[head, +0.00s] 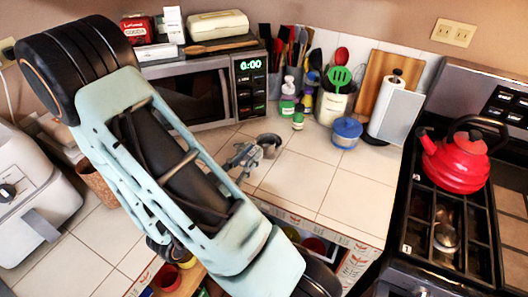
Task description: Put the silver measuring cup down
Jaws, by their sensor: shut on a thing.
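The silver measuring cup (269,141) is a small, round, grey-metal cup over the tiled counter, in front of the microwave's right side. My gripper (257,151) is shut on it, coming from the lower left. My arm's large links cover the left and lower middle of the view. I cannot tell whether the cup touches the tiles or hangs just above them.
Bare tiles (300,185) lie in front and to the right of the cup. A red kettle (456,165) sits on the stove.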

